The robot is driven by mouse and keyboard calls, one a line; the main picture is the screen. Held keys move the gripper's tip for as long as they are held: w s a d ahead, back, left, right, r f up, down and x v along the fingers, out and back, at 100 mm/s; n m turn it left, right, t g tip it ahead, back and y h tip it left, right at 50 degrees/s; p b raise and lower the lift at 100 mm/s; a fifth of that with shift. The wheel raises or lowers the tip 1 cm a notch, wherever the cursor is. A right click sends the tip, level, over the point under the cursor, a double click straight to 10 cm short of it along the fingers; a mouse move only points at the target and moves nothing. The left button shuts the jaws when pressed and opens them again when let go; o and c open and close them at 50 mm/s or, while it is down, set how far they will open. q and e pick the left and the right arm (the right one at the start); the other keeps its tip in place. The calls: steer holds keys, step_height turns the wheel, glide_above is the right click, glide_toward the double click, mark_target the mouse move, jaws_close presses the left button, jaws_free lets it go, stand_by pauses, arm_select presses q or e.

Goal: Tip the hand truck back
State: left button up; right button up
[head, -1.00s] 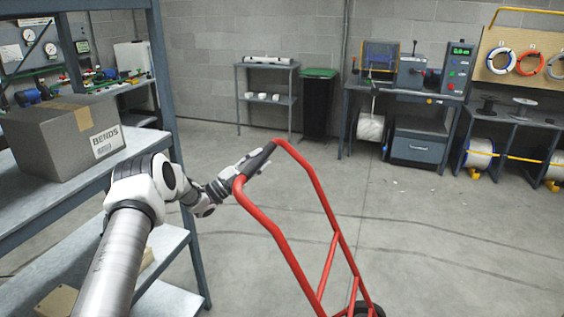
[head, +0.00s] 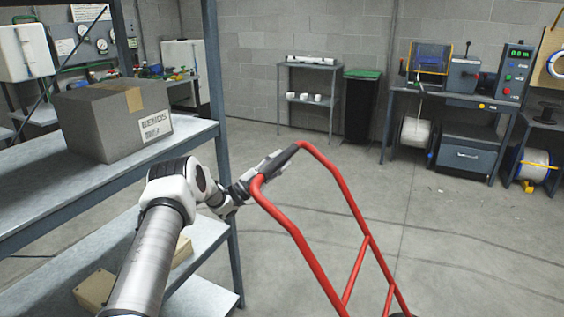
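The red hand truck (head: 306,246) stands in front of me, right of the shelf rack. Its frame leads down to the lower right, and a bit of a dark wheel (head: 400,314) shows at the bottom edge. Its lower end is out of view. My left gripper (head: 270,165) is at the dark grip on the truck's top bar, its fingers lying along that grip and closed around it as far as I can see. My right gripper is not in view.
A shelf rack (head: 186,142) with a grey box (head: 112,118) stands close on the left. A small table (head: 309,66), a black bin with a green lid (head: 361,108) and a workbench (head: 462,121) line the back wall. The concrete floor between is clear.

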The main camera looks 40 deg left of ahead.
arm_select(q)
steer(key=o, duration=0.4)
steer(key=shift+s+a+f+n, duration=0.3)
steer(key=shift+a+f, duration=0.15)
steer(key=shift+a, duration=0.15)
steer(key=shift+s+a, duration=0.1)
steer(key=shift+a, duration=0.05)
steer(key=v, duration=1.2)
steer(key=shift+s+a+f, duration=0.1)
steer(key=shift+a+f, duration=0.05)
steer(key=shift+a, duration=0.1)
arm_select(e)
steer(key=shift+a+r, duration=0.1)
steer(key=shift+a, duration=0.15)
